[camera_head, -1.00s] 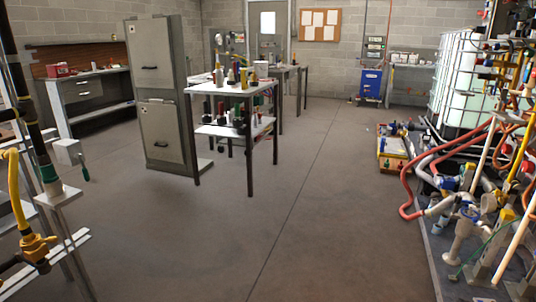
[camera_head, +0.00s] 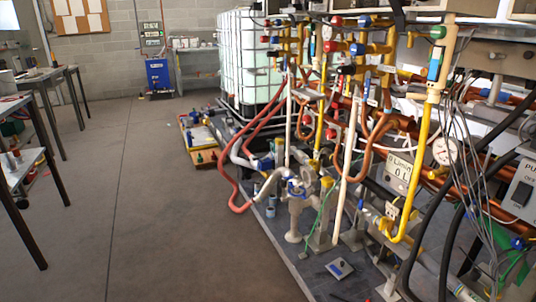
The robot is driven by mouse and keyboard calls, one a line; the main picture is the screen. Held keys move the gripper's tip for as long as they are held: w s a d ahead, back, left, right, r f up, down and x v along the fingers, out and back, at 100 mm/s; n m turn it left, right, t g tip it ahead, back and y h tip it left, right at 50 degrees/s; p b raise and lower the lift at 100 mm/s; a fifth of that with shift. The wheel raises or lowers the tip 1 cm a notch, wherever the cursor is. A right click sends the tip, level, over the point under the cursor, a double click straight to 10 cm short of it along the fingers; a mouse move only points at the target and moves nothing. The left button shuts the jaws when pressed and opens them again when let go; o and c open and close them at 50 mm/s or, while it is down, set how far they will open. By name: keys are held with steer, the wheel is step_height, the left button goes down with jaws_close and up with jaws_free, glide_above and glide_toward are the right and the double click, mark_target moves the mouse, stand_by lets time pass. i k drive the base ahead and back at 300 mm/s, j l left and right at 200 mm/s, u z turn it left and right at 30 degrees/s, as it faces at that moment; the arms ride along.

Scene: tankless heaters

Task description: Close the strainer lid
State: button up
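My gripper is not in view. A pale grey upright fitting (camera_head: 294,212) stands on the dark skid at the lower middle, with blue parts around its top. It may be the strainer, but it is too small and crowded by pipes for me to be sure. I cannot make out a lid on it or tell whether one is open or shut.
Yellow, copper and white pipes fill the right side above the dark skid (camera_head: 275,232). A red hose (camera_head: 233,178) bulges over the skid's left edge. A caged white tank (camera_head: 245,62) stands behind. Open floor (camera_head: 150,220) lies to the left, with tables (camera_head: 50,85) beyond.

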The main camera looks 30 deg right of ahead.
mark_target(313, 174)
steer(key=i+j+z, duration=0.15)
steer(key=i+z, duration=0.2)
steer(key=i, duration=1.1)
steer(key=i+l+z, duration=0.1)
steer(key=i+z, duration=0.65)
steer(key=i+j+z, duration=0.1)
steer(key=i+z, duration=0.5)
steer(key=i, duration=0.3)
